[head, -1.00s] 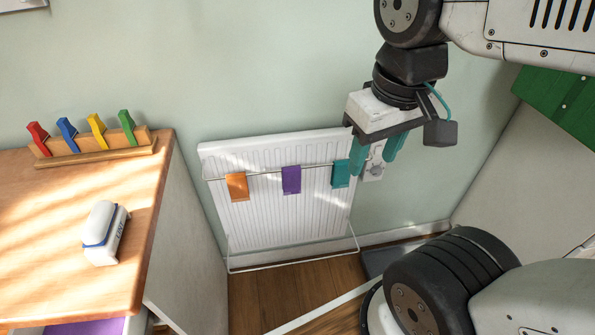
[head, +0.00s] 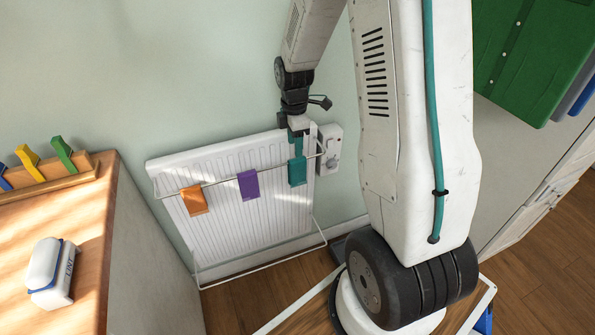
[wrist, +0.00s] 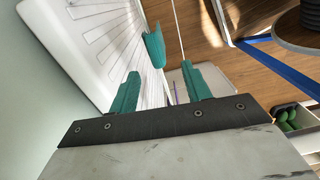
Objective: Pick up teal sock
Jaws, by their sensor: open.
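The teal sock (head: 297,172) hangs over the right end of the thin rail (head: 222,180) in front of the white radiator. In the wrist view the teal sock (wrist: 154,46) is beyond the fingertips, between their lines and nearer the left finger. My gripper (head: 296,148) is open, with teal fingers, just above the sock in the head view. In the wrist view my gripper (wrist: 160,72) has nothing between its fingers. Whether a fingertip touches the sock is hard to tell, as finger and sock colours merge in the head view.
An orange sock (head: 194,200) and a purple sock (head: 248,184) hang further left on the rail. The white radiator (head: 225,212) is close behind. A white wall box (head: 329,150) is just right of the sock. A wooden counter (head: 85,225) stands at left.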

